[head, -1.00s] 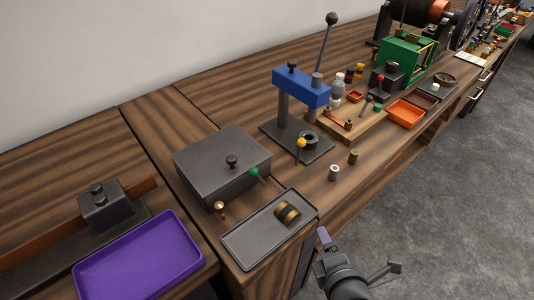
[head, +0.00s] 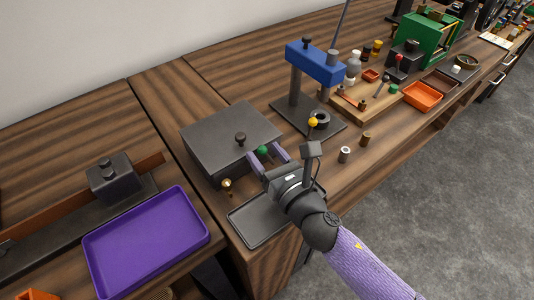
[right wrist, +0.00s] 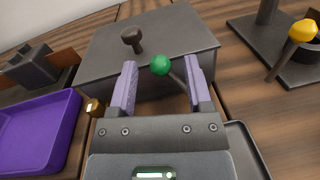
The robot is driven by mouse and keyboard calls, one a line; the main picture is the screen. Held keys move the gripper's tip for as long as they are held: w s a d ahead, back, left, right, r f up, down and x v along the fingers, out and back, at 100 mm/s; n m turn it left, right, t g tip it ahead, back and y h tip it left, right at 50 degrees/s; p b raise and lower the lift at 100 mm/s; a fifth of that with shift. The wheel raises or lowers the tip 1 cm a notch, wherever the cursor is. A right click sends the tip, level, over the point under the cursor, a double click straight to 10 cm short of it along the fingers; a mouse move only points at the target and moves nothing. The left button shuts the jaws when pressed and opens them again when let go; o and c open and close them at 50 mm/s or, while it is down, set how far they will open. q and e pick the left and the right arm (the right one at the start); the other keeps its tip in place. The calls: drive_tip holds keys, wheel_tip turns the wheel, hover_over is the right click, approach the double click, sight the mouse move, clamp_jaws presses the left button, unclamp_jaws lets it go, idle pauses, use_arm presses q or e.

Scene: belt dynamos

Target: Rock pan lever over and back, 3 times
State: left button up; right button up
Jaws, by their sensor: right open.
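A lever with a green ball knob (head: 262,150) stands at the front of a dark grey box (head: 225,130) with a black top knob. My right gripper (head: 266,157) is open, with its purple fingers on either side of the green knob. In the right wrist view, the green knob (right wrist: 160,65) shows between the two fingers (right wrist: 160,78), with gaps on both sides. The lever's thin stem slants down to the right from the knob. I cannot tell whether a finger touches the stem. My left gripper is not in view.
A grey tray (head: 245,226) lies under my right arm, which hides part of it. A brass knob (head: 227,185) is left of the gripper. A yellow-knobbed lever (head: 313,122) stands by the blue press (head: 315,62). A purple tray (head: 150,245) is at left.

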clamp_jaws()
idle(1.4)
